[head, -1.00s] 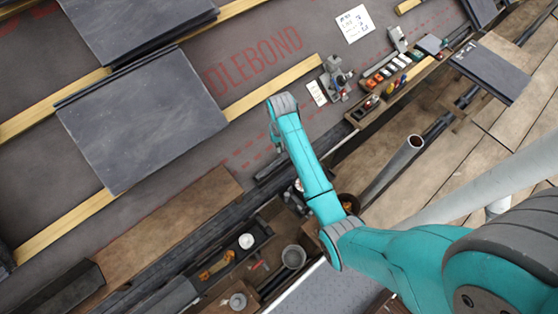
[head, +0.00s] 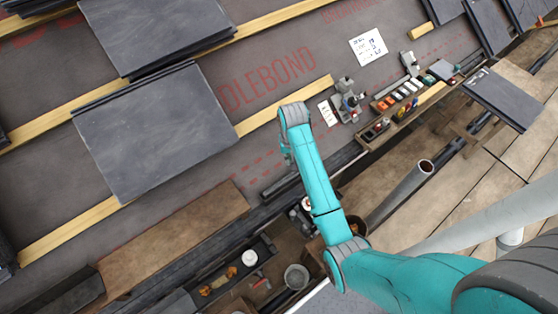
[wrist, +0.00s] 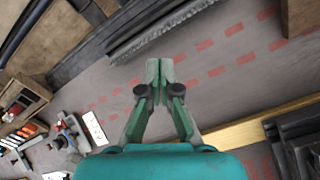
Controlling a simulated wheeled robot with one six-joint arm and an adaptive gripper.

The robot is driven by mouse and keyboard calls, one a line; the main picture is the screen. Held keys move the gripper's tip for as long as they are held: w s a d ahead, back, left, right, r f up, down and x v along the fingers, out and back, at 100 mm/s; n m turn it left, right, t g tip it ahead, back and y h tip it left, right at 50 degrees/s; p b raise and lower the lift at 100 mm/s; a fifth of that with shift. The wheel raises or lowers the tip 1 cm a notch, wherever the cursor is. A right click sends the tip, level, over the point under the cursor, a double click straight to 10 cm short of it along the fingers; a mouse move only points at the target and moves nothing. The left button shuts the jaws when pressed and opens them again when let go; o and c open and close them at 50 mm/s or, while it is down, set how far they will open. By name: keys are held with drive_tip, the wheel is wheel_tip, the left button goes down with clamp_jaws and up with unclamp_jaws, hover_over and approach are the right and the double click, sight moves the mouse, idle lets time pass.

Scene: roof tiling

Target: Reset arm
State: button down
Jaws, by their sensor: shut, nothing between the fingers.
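My gripper (wrist: 159,72) shows in the wrist view with its two fingers together and nothing between them. It hangs above the grey roof membrane with red dashed print. In the head view my teal arm reaches up from the lower right, and its wrist end lies near the end of a wooden batten (head: 285,105). The fingers are mostly hidden there behind the wrist.
Stacked slates (head: 155,130) lie on the battens at left. A grey tool (head: 347,100), a white card (head: 368,46) and a tray of coloured items (head: 398,105) lie right of my wrist. Scaffold boards are at right.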

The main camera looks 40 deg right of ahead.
drive_tip(key=shift+f, duration=0.1)
drive_tip(key=s+a+f+n+t, duration=0.2)
drive_tip(key=s+a+f+t, duration=0.2)
drive_tip(key=s+a+f, duration=0.4)
drive_tip(key=s+a+r+n+t+h, duration=0.1)
drive_tip(key=s+a+r+t, duration=0.15)
drive_tip(key=s, duration=0.85)
drive_tip(key=s+a+r+n+t, duration=0.1)
drive_tip(key=s+r+t, duration=0.1)
drive_tip(key=s+r, duration=0.3)
drive_tip(key=s+a+r+n+t, duration=0.1)
drive_tip(key=s+r, duration=0.5)
drive_tip(key=r, duration=0.6)
drive_tip(key=s+a+r+n+t+y, duration=0.1)
drive_tip(key=s+a+r+t, duration=0.2)
drive_tip(key=s+r+t, duration=0.2)
wheel_tip(320, 180, up, 4)
drive_tip(key=shift+s+a+f, duration=0.2)
drive_tip(key=shift+s, duration=0.25)
drive_tip(key=shift+a, duration=0.1)
